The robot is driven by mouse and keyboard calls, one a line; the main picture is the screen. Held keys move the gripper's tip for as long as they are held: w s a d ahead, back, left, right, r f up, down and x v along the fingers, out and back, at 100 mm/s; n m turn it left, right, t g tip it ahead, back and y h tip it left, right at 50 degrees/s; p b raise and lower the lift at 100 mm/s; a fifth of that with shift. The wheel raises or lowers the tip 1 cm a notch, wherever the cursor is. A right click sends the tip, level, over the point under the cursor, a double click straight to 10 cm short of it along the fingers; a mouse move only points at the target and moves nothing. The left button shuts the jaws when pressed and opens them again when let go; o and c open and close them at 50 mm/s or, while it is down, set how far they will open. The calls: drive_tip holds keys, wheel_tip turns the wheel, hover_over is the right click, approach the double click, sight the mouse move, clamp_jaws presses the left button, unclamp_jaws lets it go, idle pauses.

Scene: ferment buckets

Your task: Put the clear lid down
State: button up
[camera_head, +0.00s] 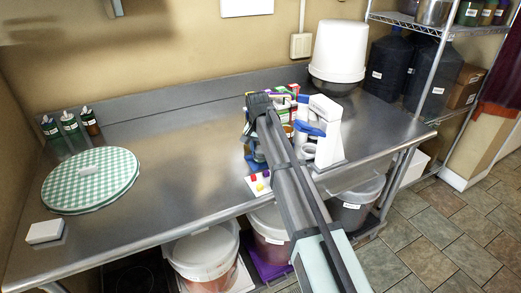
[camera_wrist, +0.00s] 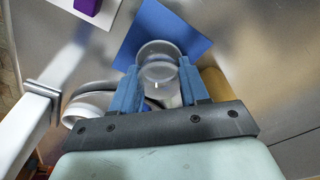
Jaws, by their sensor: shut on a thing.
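In the wrist view, my gripper (camera_wrist: 159,68) has its two blue fingers closed on either side of a clear, round-rimmed piece, which I take to be the clear lid (camera_wrist: 158,50). A see-through body shows just below its rim; I cannot tell whether it is part of the lid or a separate vessel. A blue square sheet (camera_wrist: 178,27) lies on the steel table beneath it. In the head view my arm reaches over the table's front right, and my wrist hides most of the gripper; the lid cannot be made out there.
A white stand-like device (camera_head: 327,135) is close right of my gripper. A white card with coloured pieces (camera_head: 258,184) lies near the front edge. A white bucket (camera_head: 338,52) is behind. A checkered round cloth (camera_head: 90,180) and small bottles (camera_head: 70,126) are left. Mid-left table (camera_head: 180,150) is clear.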

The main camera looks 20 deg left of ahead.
sight(259, 151)
drive_tip(key=shift+f, duration=0.1)
drive_tip(key=o, duration=1)
drive_tip(key=shift+o, duration=0.2)
wheel_tip(259, 151, up, 12)
drive_tip(key=s, duration=0.1)
drive_tip(key=shift+s, duration=0.25)
